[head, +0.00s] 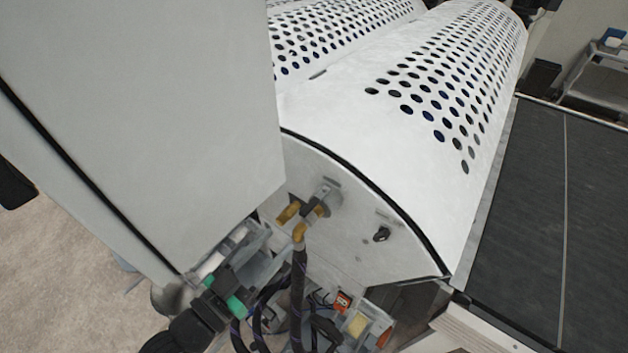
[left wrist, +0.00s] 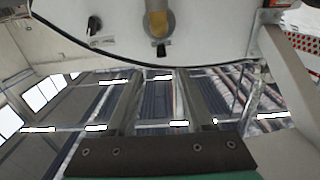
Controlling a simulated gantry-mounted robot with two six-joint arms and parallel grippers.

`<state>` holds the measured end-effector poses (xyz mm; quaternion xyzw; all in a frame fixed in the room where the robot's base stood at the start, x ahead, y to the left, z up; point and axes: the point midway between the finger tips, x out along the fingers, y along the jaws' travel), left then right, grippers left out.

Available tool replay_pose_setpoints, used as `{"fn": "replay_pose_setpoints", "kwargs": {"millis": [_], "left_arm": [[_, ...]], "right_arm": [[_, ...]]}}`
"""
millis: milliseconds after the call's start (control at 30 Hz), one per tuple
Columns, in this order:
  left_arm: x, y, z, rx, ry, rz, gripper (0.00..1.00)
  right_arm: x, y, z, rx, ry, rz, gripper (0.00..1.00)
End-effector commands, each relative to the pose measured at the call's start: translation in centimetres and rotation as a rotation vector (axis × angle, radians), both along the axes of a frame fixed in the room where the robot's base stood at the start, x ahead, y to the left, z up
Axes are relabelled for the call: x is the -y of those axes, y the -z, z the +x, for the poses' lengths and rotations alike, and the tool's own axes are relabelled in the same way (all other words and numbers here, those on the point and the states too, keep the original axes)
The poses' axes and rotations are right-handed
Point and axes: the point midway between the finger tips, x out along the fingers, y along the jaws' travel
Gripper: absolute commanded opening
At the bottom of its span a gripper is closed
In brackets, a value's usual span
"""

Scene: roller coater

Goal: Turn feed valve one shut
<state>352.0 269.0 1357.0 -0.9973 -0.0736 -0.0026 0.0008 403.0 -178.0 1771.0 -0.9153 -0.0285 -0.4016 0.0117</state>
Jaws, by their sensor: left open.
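A brass fitting (head: 290,212) sits on the white end plate (head: 345,240) of the roller machine, with a grey bracket above it and a brass elbow (head: 299,232) on a black hose. In the left wrist view a brass pipe (left wrist: 157,22) comes out of a round grey flange, with a small black piece (left wrist: 160,49) below it. I cannot tell which part is the handle of feed valve one. My left gripper (head: 250,245) is open and empty, below and left of the fittings. Its fingers (left wrist: 158,78) are apart in the wrist view, clear of the pipe. My right gripper is not in view.
A black knob (head: 381,234) sits on the plate right of the fittings; it also shows in the wrist view (left wrist: 94,25). A large grey panel (head: 140,110) stands close on the left. Black hoses (head: 298,290) and small red and yellow parts (head: 357,325) crowd the space below.

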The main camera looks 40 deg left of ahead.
Motion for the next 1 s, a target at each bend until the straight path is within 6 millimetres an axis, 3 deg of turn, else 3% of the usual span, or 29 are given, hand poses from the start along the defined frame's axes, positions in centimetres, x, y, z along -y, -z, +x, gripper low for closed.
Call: {"fn": "replay_pose_setpoints", "kwargs": {"millis": [267,367,700,833,1000], "left_arm": [[-0.1,0.1,0.4,-0.003,-0.001,0.000,0.53],[-0.3,-0.1,1.7,-0.002,-0.001,0.001,0.53],[-1.4,-0.1,9.0,-0.002,-0.001,0.001,0.53],[-1.6,0.1,10.7,-0.004,-0.001,-0.001,0.53],[-1.7,0.1,11.4,-0.004,-0.001,-0.001,0.53]], "right_arm": [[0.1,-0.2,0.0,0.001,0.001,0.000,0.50],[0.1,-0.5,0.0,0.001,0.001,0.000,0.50],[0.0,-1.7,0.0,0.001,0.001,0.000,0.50],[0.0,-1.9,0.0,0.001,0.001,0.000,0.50],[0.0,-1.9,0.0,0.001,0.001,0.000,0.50]]}}
